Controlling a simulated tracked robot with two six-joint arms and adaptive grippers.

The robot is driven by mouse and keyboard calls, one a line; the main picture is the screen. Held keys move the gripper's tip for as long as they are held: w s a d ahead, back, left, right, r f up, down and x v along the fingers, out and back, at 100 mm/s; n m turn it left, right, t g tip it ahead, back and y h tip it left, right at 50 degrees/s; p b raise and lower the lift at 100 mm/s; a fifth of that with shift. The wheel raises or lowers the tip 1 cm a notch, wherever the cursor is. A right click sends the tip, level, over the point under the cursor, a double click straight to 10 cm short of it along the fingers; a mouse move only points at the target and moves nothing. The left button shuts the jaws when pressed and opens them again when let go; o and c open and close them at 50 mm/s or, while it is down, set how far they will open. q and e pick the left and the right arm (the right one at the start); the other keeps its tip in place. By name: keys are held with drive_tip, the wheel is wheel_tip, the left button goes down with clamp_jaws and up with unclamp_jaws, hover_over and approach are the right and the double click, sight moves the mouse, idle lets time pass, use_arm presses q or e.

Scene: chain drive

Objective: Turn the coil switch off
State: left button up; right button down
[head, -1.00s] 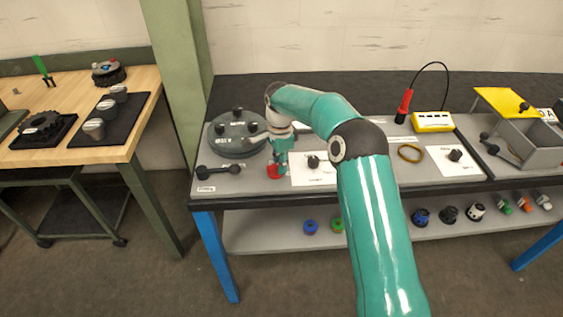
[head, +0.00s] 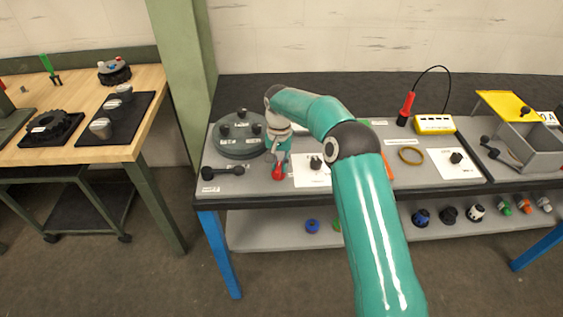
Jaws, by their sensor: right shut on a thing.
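My right gripper (head: 277,160) points down over the left part of the grey bench, just right of the round dark green-grey unit. The round unit (head: 238,150) carries several black knobs and a pale label. My left gripper is not in view.
A black dumbbell-shaped handle (head: 222,170) lies left of the gripper. A white plate with a black knob (head: 315,163) is close on the right. Further right are a yellow box (head: 434,124), a brown ring (head: 411,155) and a grey bin (head: 538,150). A wooden table (head: 150,80) stands left.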

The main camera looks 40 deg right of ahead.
sight(278, 162)
drive_tip(key=shift+w+a+n, duration=0.1)
drive_tip(key=shift+n, duration=1.2)
drive_tip(key=c, duration=1.1)
unclamp_jaws()
drive_tip(key=shift+r, duration=0.15)
wheel_tip(278, 162, up, 12)
drive_tip(key=shift+f, duration=0.2)
